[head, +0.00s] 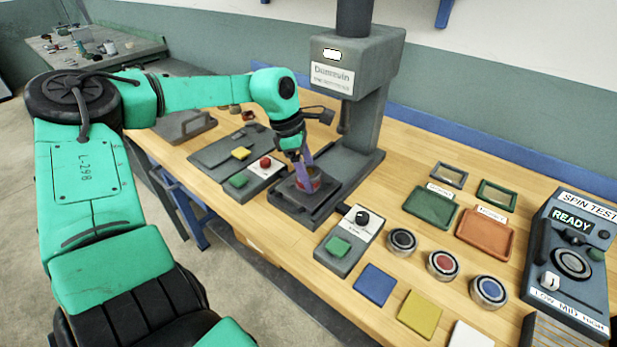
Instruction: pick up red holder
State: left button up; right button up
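My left gripper (305,172) reaches down over the dark base (292,208) of the grey press, with its fingertips at a small round red part (314,184) there. The fingers and arm partly hide this part, and I cannot tell whether they are shut on it or only beside it. A round metal piece with a red centre (444,264) stands on the wooden table to the right, between a black-centred one (403,241) and a blue-centred one (489,291). No gripper is near that red-centred piece. My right gripper is not in view.
The press column (355,130) rises close behind my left gripper. A control box (348,240) with a knob and green button stands in front. Green (430,207) and orange (485,234) trays lie to the right, with a spin-test box (568,262) at far right.

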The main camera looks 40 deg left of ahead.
pick_arm(q)
grip_shut()
